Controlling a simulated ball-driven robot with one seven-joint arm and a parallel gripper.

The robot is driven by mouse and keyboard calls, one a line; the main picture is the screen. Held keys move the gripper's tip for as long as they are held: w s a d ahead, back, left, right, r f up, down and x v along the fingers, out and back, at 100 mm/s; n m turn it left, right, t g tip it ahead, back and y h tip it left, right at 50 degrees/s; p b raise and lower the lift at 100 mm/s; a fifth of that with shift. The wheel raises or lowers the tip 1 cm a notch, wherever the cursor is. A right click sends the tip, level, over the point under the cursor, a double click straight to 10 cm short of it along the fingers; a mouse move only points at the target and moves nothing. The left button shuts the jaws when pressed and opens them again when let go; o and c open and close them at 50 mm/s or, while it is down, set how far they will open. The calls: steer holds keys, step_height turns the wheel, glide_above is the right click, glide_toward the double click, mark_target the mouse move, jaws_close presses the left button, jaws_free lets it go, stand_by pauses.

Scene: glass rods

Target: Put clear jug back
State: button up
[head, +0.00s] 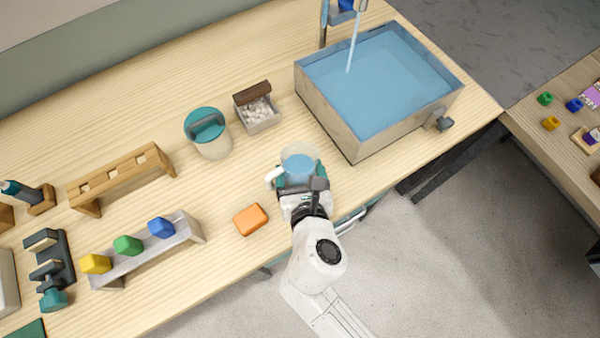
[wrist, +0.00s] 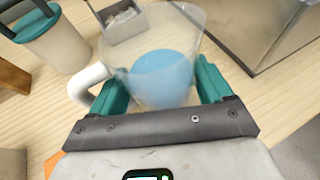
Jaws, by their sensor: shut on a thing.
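The clear jug (head: 299,165) has a white handle on its left and holds blue liquid. My gripper (head: 300,180) is shut on it, near the front edge of the wooden table. In the wrist view the jug (wrist: 165,65) stands between the teal fingers of my gripper (wrist: 165,92), one on each side of its body. It looks about upright. Whether its base touches the table cannot be told.
A water-filled tank (head: 340,120) with a running stream stands right of the jug. A teal-lidded canister (head: 210,140), an open box of white pieces (head: 260,115) and an orange block (head: 250,219) are to the left. A grey rack (head: 150,255) holds coloured blocks.

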steer(key=shift+f, duration=0.55)
steer(key=shift+f, duration=0.15)
steer(key=o, duration=1.1)
steer(key=shift+r, duration=0.2)
steer(key=v, duration=1.2)
steer(key=shift+b, duration=0.4)
steer(key=shift+f, duration=0.1)
